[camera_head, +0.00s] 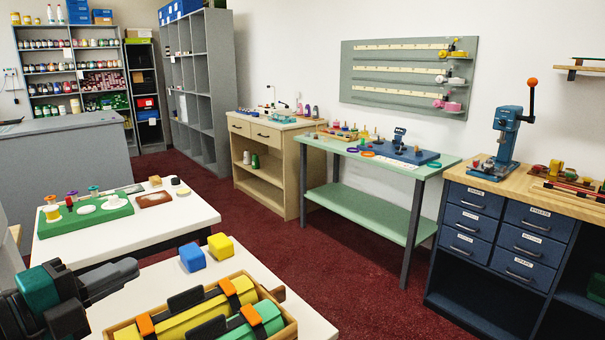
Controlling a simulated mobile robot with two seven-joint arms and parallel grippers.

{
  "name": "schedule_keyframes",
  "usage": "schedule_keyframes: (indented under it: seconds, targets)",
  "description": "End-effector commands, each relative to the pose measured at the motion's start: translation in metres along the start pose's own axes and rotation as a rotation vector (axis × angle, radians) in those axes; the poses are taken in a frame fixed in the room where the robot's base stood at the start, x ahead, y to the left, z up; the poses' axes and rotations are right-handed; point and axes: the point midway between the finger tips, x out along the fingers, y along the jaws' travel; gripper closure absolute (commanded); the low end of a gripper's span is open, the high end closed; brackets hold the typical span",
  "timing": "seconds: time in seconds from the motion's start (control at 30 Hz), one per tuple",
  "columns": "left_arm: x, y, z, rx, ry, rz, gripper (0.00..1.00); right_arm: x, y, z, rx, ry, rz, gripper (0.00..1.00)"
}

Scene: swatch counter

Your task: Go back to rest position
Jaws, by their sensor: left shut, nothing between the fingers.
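My left gripper (128,268) comes in from the lower left over the near white table (160,285). Its fingers are shut with nothing between them, left of the wooden box and apart from it. My right gripper is not in the picture.
A wooden box (288,328) with yellow and green tools lies on the near table, close to a blue block (192,257) and a yellow block (220,246). Another white table (165,222) with a green board (85,221) stands behind. Red carpet (330,270) is clear to the right.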

Motion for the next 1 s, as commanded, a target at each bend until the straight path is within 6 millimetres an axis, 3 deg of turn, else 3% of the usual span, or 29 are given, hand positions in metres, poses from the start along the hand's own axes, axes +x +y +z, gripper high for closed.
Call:
schedule_keyframes:
  seconds: [0.2,0.37,0.5,0.6,0.8,1.0]
  targets:
    - [-0.030,0.062,0.036,-0.451,-0.456,-0.059,1.00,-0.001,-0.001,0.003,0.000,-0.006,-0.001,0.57]
    - [-0.061,0.131,0.031,-0.775,-0.762,0.018,1.00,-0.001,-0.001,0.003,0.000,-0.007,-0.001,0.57]
    - [-0.088,0.188,-0.003,-1.036,-0.978,0.153,1.00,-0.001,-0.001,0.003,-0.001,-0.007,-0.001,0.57]
    - [-0.100,0.215,-0.031,-1.175,-1.075,0.252,1.00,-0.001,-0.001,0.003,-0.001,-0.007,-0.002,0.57]
    - [-0.116,0.246,-0.086,-1.372,-1.189,0.434,1.00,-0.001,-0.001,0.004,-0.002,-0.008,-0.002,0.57]
    - [-0.126,0.259,-0.137,-1.526,-1.247,0.608,1.00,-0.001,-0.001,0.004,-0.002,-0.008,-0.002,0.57]
